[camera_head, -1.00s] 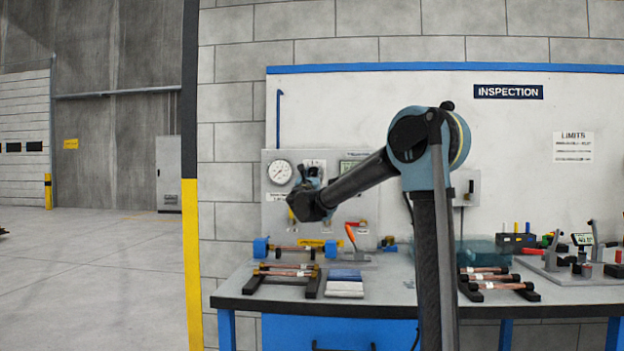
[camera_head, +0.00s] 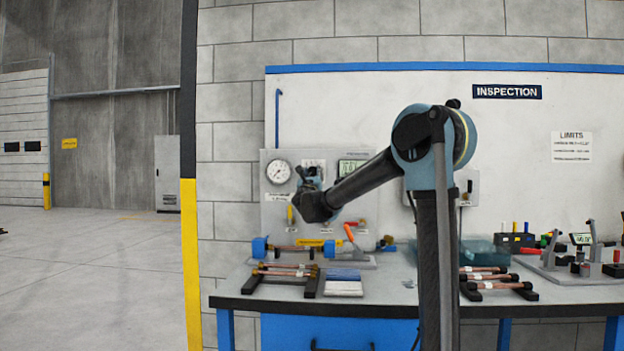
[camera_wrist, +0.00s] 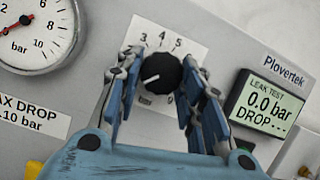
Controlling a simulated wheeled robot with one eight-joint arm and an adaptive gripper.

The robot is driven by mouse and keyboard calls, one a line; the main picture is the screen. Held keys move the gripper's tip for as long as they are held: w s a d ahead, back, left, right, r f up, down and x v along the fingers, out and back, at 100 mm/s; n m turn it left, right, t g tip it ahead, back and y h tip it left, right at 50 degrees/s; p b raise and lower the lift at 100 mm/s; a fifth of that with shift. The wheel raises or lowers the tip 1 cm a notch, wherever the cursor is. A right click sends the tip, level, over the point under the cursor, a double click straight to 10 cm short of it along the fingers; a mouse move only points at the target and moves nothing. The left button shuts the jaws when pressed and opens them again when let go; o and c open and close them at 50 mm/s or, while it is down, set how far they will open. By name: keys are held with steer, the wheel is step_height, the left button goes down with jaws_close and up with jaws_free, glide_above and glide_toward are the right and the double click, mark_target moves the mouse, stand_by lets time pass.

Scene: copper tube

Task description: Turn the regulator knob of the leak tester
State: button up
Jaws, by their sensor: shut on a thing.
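The leak tester (camera_head: 272,215) is a pale grey panel on the wall behind the bench. Its black regulator knob (camera_wrist: 163,68) sits on a white numbered scale plate, its white pointer mark aimed to the lower left. My gripper (camera_wrist: 162,85) has blue-padded fingers on both sides of the knob and is shut on it. In the head view my gripper (camera_head: 310,177) is at the panel, and the knob is hidden there. A round pressure gauge (camera_wrist: 38,30) is left of the knob. The display (camera_wrist: 266,106) to its right reads 0.0 bar.
A yellow part (camera_wrist: 34,169) shows at the lower left of the wrist view. Below my gripper, a clamp fixture with a red handle (camera_head: 349,233) stands on the bench (camera_head: 390,291). Copper tubes (camera_head: 285,270) lie on a black rack in front.

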steer(key=o, duration=1.1)
steer(key=v, duration=1.2)
steer(key=shift+w+d+f, duration=0.1)
